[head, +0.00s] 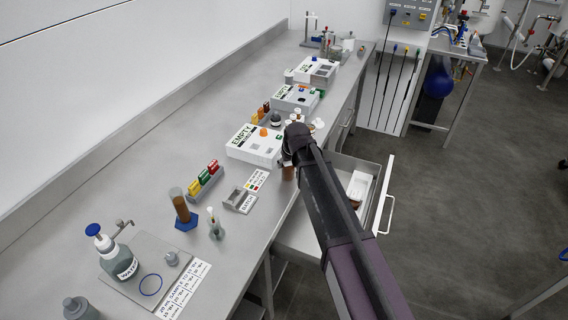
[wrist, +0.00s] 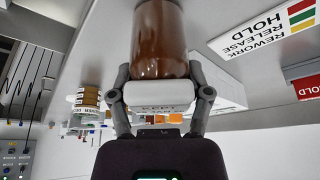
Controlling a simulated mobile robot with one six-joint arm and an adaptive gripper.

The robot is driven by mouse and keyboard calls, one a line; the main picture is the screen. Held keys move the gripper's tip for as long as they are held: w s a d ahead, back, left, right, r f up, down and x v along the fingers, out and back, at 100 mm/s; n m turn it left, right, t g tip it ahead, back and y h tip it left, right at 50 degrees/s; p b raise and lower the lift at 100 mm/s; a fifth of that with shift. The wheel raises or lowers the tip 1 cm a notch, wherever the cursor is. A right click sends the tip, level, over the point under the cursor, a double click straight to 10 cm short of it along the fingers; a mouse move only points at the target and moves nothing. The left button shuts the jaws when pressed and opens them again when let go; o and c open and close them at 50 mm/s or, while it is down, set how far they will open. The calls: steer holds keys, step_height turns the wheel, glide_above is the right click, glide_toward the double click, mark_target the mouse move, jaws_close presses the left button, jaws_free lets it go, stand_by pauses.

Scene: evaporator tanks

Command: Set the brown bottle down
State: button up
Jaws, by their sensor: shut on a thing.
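The brown bottle (wrist: 158,40) has a white cap and fills the upper middle of the wrist view. My gripper (wrist: 161,95) is shut on it, with one finger on each side of the cap. In the head view a small part of the bottle (head: 288,173) shows below my gripper (head: 288,158), near the counter's front edge. The bottle's base is cut off in the wrist view, so I cannot tell whether it touches the counter (head: 150,165).
An open drawer (head: 305,225) juts out below the arm. A white box marked EMPTY (head: 255,144), a small grey tray (head: 239,200) and a label card (head: 257,181) lie close by. A brown-filled cylinder (head: 180,207) stands to the left.

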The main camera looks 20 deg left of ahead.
steer(key=shift+f, duration=0.1)
steer(key=o, duration=1.3)
steer(key=shift+c, duration=0.2)
steer(key=p+v, duration=1.1)
steer(key=v, duration=0.1)
stand_by(0.7)
steer(key=s+d+m+g+h, duration=0.1)
steer(key=s+d, duration=0.3)
steer(key=d, duration=0.9)
steer(key=s+d+m+g+h, duration=0.1)
steer(key=s+d+m, duration=0.3)
steer(key=d, duration=0.9)
steer(key=s+d+f+m+g+h, duration=0.1)
steer(key=s+d+m, duration=0.2)
steer(key=d, duration=1)
steer(key=s, duration=0.3)
steer(key=shift+d, duration=0.2)
steer(key=shift+f, duration=0.1)
